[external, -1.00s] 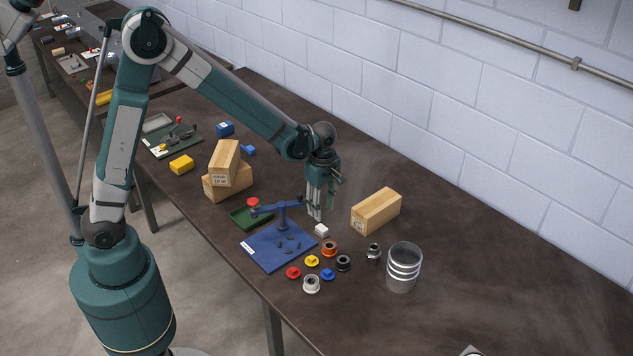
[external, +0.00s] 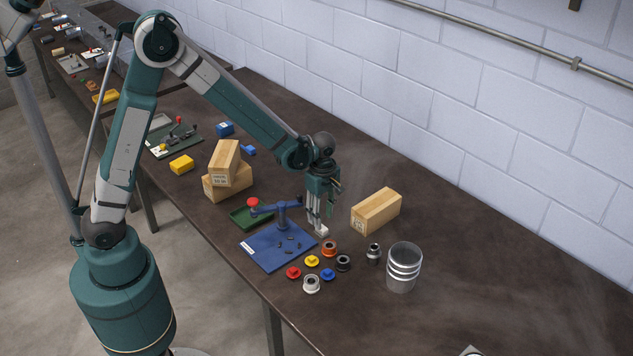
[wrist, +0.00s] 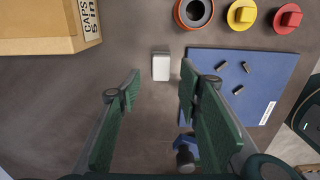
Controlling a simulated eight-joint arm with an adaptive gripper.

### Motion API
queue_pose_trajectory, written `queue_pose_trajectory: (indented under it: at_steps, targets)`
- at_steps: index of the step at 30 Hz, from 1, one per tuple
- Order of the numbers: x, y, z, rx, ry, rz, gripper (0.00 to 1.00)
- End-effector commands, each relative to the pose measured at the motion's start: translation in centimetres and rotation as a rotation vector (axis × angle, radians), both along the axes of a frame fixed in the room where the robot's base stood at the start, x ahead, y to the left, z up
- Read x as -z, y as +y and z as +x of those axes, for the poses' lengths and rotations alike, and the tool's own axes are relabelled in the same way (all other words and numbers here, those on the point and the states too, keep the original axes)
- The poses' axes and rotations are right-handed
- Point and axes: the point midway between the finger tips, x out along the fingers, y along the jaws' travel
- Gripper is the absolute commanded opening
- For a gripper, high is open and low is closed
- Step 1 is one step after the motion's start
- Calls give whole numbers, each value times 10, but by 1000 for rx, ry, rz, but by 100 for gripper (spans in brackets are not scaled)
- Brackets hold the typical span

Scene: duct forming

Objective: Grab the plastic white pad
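The white pad (external: 322,231) is a small block lying on the dark table beside the corner of the blue mat. In the wrist view the white pad (wrist: 161,67) lies flat just beyond the fingertips, nearer the right finger's side. My gripper (external: 317,220) points down right above the pad in the external view and partly overlaps it. In the wrist view my gripper (wrist: 160,82) is open, with a wide gap between its green fingers and nothing held. Whether a finger touches the pad cannot be told.
The blue mat (external: 272,254) with a blue lever tool (external: 283,213) is close on the left. Colored round parts, including an orange ring (external: 329,248), sit in front. A wooden block (external: 376,211) and a metal cup (external: 404,267) stand to the right. The table's far right is clear.

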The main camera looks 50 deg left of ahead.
Motion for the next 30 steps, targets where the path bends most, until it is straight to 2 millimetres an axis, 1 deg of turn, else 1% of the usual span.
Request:
queue_pose_trajectory:
  at_steps: [8,13,17,24,30]
  targets:
    - [0,0,0,0,0,0,35]
    - [5,0,0,0,0,0,35]
    - [16,-1,0,0,0,0,35]
    - [40,-1,-1,0,0,0,35]
    - [51,-1,-2,0,0,0,35]
